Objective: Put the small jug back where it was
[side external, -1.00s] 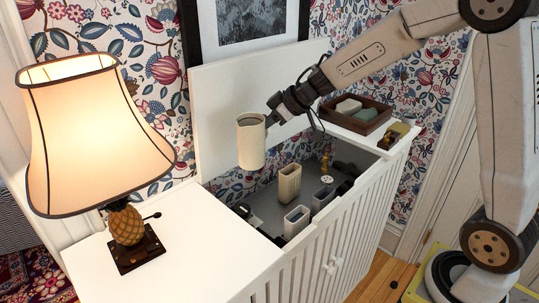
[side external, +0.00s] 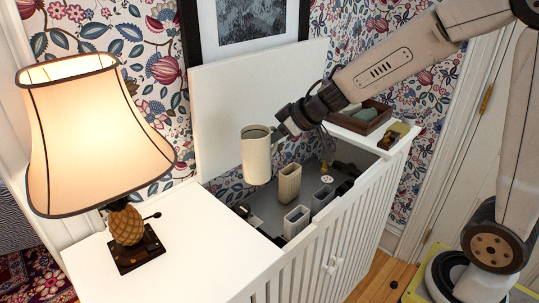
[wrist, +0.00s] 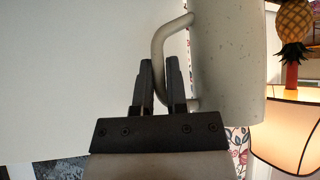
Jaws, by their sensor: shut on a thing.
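The small jug (side external: 256,158) is cream, speckled and roughly upright, held in the air above the open cabinet compartment (side external: 262,203). In the wrist view the jug (wrist: 228,65) fills the right side, with its handle toward my fingers. My gripper (side external: 283,134) is at the jug's right side in the side view. In the wrist view my gripper (wrist: 160,78) is shut on the jug's handle (wrist: 158,50). The jug's base is clear of everything below it.
Inside the compartment stand a ribbed cream container (side external: 289,184), a pale open container (side external: 296,220) and a grey one (side external: 322,199). A raised white lid (side external: 225,115) stands behind. A lit lamp (side external: 95,140) is at left, a wooden tray (side external: 372,120) at right.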

